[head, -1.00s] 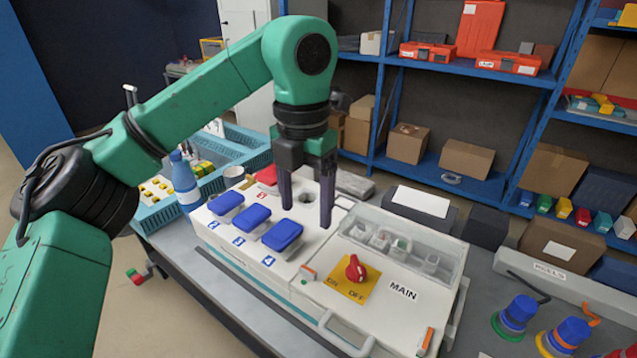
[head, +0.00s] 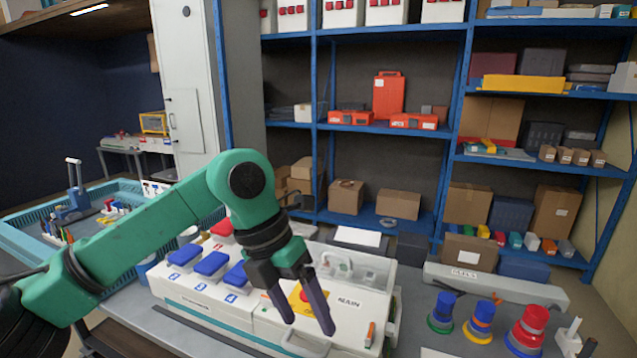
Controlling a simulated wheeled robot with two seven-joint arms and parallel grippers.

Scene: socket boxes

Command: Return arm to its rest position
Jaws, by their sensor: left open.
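My left arm comes in from the left in the head view, bent at a green elbow. My left gripper (head: 303,314) points down with its two dark fingers apart and nothing between them. It is in front of the white socket box (head: 261,323), and its fingers cover part of the yellow plate (head: 296,298) and the red switch. Whether the fingers touch the box cannot be told. Blue socket lids (head: 211,264) stand in a row on the box, left of the gripper. My right gripper is not in view.
Blue and red plugs (head: 478,318) stand on the grey table at the right. A long grey bar marked with a label (head: 510,288) lies behind them. A teal crate (head: 30,228) is at the left. Blue shelving (head: 390,128) with boxes fills the back.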

